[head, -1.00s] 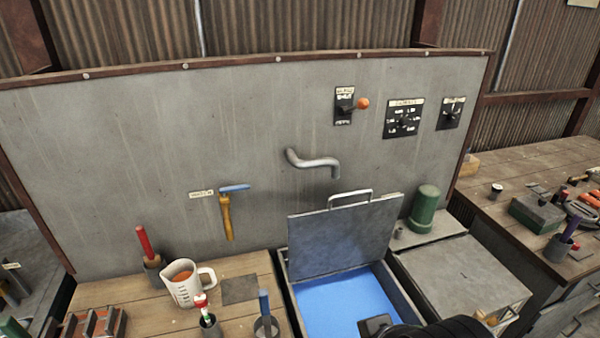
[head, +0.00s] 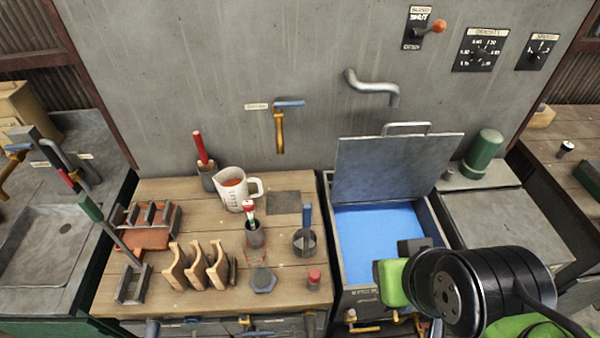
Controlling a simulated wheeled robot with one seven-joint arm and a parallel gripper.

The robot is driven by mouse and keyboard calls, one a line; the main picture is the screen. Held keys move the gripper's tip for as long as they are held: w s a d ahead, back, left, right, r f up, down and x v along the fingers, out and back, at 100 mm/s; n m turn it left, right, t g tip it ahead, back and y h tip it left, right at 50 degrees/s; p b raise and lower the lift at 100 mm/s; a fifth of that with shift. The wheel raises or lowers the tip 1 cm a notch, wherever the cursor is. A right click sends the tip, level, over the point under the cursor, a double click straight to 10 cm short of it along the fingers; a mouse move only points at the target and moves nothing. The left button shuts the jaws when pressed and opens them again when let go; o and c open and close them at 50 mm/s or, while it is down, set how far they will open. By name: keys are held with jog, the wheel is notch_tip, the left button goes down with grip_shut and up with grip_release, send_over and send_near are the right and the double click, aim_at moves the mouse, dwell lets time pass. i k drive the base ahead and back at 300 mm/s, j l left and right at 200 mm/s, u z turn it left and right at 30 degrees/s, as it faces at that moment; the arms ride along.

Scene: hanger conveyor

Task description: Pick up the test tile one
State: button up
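No label in view marks test tile one, so I cannot say for sure which thing it is. A flat dark grey square (head: 284,203) lies on the wooden bench, right of the measuring jug, and looks like a tile or plate. A reddish rack with upright slots (head: 147,236) stands at the bench's left; I cannot tell what it holds. My arm, black and green, reaches in from the lower right in front of the open tank. A dark block at its end (head: 415,248) may be my gripper; no fingertips can be made out.
The wooden bench (head: 180,302) carries a measuring jug (head: 236,190), curved wooden holders (head: 200,266), a dark pot with a blue-handled tool (head: 305,240) and a small red-topped item (head: 314,279). The tank of blue liquid (head: 375,228) has its lid (head: 395,165) raised.

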aim_at(219, 274)
jog(key=j+u, duration=0.15)
jog(key=u, duration=0.2)
jog(key=k+j+u, duration=0.1)
jog(key=u, duration=0.25)
jog(key=j+u, duration=0.2)
jog(key=u, duration=0.15)
jog(key=z, duration=1.75)
jog(key=u, duration=1.75)
jog(key=i+j+z, duration=0.1)
jog(key=j, duration=0.25)
jog(key=i+j+z, duration=0.1)
jog(key=j, duration=0.3)
jog(key=i+j+z, duration=0.15)
jog(key=j, duration=0.25)
jog(key=i+j+z, duration=0.1)
jog(key=j, duration=0.3)
jog(key=i, duration=0.1)
